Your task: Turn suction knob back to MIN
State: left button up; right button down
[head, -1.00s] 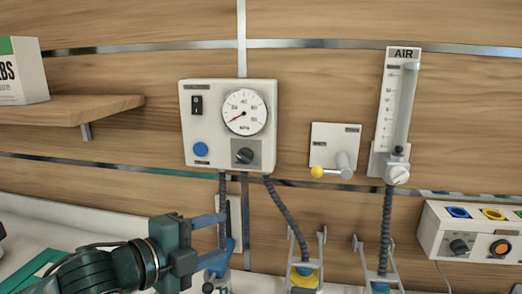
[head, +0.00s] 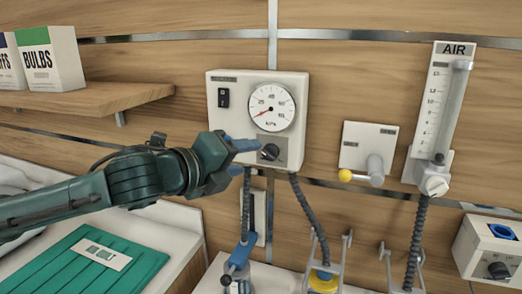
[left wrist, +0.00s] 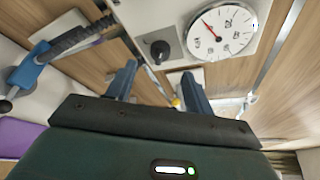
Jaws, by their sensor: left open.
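The suction unit (head: 291,82) is a white wall box with a round gauge (head: 271,107), a black rocker switch and a black suction knob (head: 270,152) on a grey plate at its lower right. The gauge's red needle points to the lower left, at the low end. My left gripper (head: 251,155) is open, just left of the knob in the head view, and hides the box's lower left. In the left wrist view the knob (left wrist: 160,50) is beyond the two blue fingertips (left wrist: 158,78), apart from them, with nothing between the fingers. My right gripper is not in view.
A wall lever with a yellow tip (head: 345,175) and the AIR flowmeter (head: 438,115) are to the right. Dark hoses (head: 308,212) hang below the box. A shelf with boxes (head: 100,98) is at upper left. A green folder (head: 105,262) lies below my arm.

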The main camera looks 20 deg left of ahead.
aim_at(264, 154)
pick_arm(q)
jog(key=x, duration=0.6)
jog(key=shift+w+p, duration=0.15)
jog(key=shift+p, duration=0.2)
jog(key=c, duration=1)
jog(key=shift+o, duration=0.2)
jog(key=shift+f, duration=0.15)
